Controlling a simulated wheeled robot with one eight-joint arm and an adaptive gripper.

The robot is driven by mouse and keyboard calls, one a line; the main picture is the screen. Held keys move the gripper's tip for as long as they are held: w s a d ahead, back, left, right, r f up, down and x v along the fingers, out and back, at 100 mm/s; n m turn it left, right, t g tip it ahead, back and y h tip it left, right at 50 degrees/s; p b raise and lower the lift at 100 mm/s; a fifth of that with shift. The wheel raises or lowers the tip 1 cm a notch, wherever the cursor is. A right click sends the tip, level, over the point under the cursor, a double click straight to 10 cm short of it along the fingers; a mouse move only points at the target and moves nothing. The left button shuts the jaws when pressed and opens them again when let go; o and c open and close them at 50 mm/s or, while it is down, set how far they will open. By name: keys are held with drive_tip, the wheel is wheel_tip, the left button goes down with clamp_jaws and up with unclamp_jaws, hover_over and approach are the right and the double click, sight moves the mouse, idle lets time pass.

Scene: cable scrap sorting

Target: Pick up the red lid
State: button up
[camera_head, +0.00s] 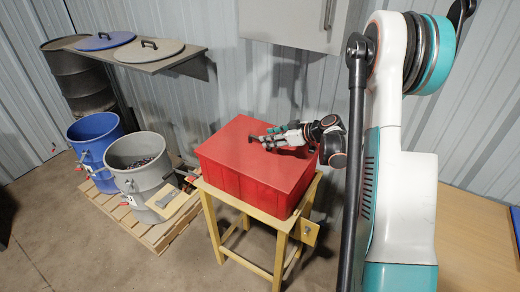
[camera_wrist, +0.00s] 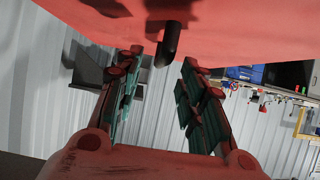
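The red lid (camera_head: 237,152) lies flat on top of the red box (camera_head: 235,182), which stands on a wooden stand. A small black handle (camera_head: 253,139) sticks up from the lid. My gripper (camera_head: 272,136) is low over the lid from the right, with its fingers pointing at the handle. In the wrist view, my gripper (camera_wrist: 162,62) is open. The dark handle (camera_wrist: 168,44) shows in the gap between the fingertips, and neither finger visibly presses on it. The red lid (camera_wrist: 240,35) fills the top of that view.
A blue barrel (camera_head: 92,150) and a grey barrel (camera_head: 138,165) with dark scrap stand on a pallet (camera_head: 160,235) at left. A blue lid (camera_head: 103,41) and a grey lid (camera_head: 150,50) lie on a wall shelf. A wooden table (camera_head: 475,245) is at right.

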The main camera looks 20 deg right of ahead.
sight(260, 144)
drive_tip(key=x, duration=0.4)
drive_tip(key=shift+a+b, duration=0.15)
drive_tip(key=shift+b, duration=0.25)
clamp_jaws()
drive_tip(key=shift+r, duration=0.15)
